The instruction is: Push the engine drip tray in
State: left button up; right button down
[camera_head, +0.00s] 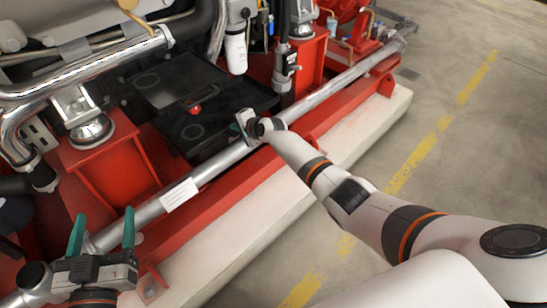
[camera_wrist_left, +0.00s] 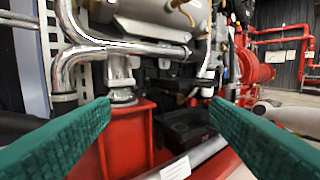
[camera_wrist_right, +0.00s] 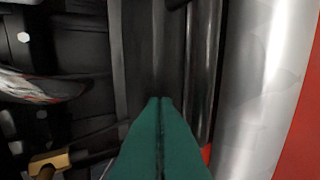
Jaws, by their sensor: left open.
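The black engine drip tray (camera_head: 225,132) lies under the engine between the red mounts, partly pulled out toward the silver pipe. It also shows in the left wrist view (camera_wrist_left: 187,127). My right gripper (camera_head: 240,122) is at the tray's near right edge, beside the silver pipe. In the right wrist view its green fingers (camera_wrist_right: 161,104) are pressed together with nothing between them, pointing at a dark surface; I cannot tell whether they touch it. My left gripper (camera_head: 102,232) is open and empty at the lower left, away from the tray.
A long silver pipe (camera_head: 305,103) runs along the red base frame (camera_head: 225,195), in front of the tray. Red engine mounts (camera_head: 108,165) stand beside it. A white filter (camera_head: 236,53) hangs behind the tray. The concrete floor (camera_head: 450,165) at the right is clear.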

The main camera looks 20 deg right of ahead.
jog(key=shift+w, duration=0.35)
jog(key=shift+r, duration=0.15)
pick_arm(q)
notch_tip(320, 180, up, 2)
jog(key=shift+d+t, duration=0.1)
jog(key=shift+t, duration=0.7)
